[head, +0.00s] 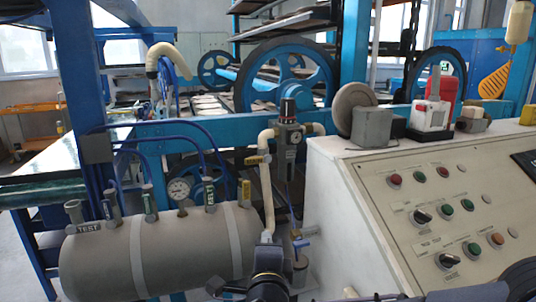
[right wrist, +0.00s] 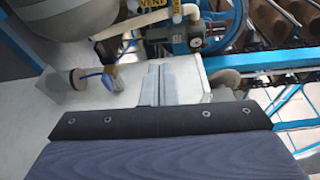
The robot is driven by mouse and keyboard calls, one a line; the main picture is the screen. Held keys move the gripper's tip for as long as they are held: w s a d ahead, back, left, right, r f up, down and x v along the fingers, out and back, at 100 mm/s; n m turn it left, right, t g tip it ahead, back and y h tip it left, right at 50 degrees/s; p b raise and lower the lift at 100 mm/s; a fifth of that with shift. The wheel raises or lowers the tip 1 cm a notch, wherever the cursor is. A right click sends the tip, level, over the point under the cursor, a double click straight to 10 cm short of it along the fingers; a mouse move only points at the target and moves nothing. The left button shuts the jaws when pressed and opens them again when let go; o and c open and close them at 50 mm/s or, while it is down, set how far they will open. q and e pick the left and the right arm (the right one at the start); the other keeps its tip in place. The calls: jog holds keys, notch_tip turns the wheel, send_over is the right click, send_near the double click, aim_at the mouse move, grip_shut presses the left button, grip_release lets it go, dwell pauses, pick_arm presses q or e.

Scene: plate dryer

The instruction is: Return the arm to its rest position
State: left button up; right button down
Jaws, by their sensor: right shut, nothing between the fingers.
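My right gripper (right wrist: 162,75) shows in the right wrist view, with its two grey fingers closed together and nothing between them. Its dark mounting plate spans the lower middle of that view. Behind the fingers is a pale flat surface (right wrist: 85,120), with a blue valve handle (right wrist: 95,74) to the left of them. I cannot tell how far the fingers are from that surface. In the head view, dark parts show along the bottom edge, but the fingers cannot be made out there. My left gripper does not show.
A grey tank (head: 100,265) with a gauge (head: 179,189) and blue hoses stands at front left. A pale control panel (head: 400,215) with several buttons fills the right. A regulator (head: 288,125) with pipes stands between them. Blue machine frames (head: 350,60) and wheels (head: 285,75) lie behind.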

jog(key=s+d+n+g+y, duration=0.4)
jog(key=s+d+n+y, duration=0.2)
jog(key=d+n, duration=0.4)
jog(key=s+d+f+n+g+h, duration=0.1)
jog(key=s+d+f+n+g, duration=0.25)
jog(key=s+d+f, duration=0.5)
jog(key=s+d+f+n+g+h, duration=0.25)
jog(key=s+f+g, duration=0.25)
jog(key=s, duration=0.7)
notch_tip(320, 180, up, 15)
jog(key=p, duration=1.5)
jog(key=shift+w+n+y, duration=0.15)
jog(key=shift+n+y, duration=0.25)
jog(key=shift+y, duration=0.05)
